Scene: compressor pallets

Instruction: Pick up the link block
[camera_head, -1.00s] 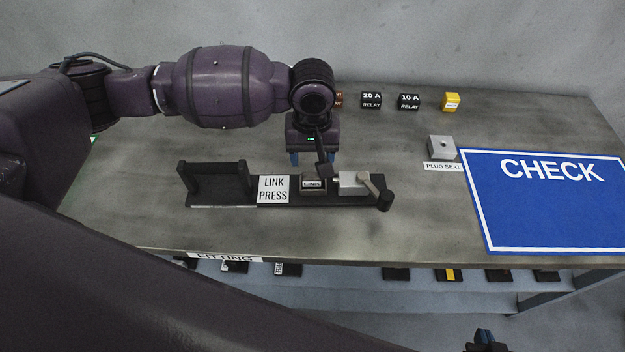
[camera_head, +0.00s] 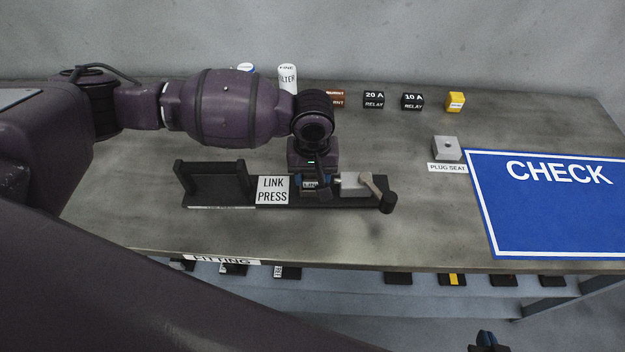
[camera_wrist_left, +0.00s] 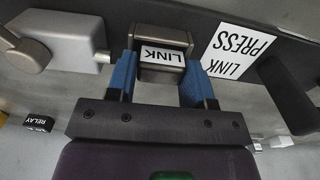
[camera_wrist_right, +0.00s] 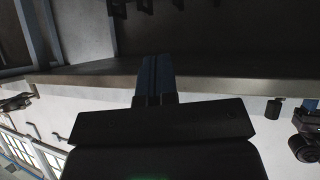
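The link block (camera_head: 310,184) is a small grey-brown block with a white LINK label, seated on the black link press (camera_head: 222,183). It also shows in the left wrist view (camera_wrist_left: 163,55), between the two blue fingers. My left gripper (camera_wrist_left: 160,75) is down at the block, its fingers apart, one on each side. I see no clear grip on the block, and any small gap is hard to judge. In the head view the left gripper (camera_head: 312,182) partly hides the block. My right gripper (camera_wrist_right: 155,78) is shut and empty, low near the front of the bench.
The press's grey slide (camera_head: 352,185) and lever (camera_head: 380,195) stand just right of the block. The plug seat (camera_head: 446,149) and blue CHECK mat (camera_head: 545,205) lie further right. Relays (camera_head: 374,100), a yellow block (camera_head: 455,102) and a white filter (camera_head: 288,78) line the back.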

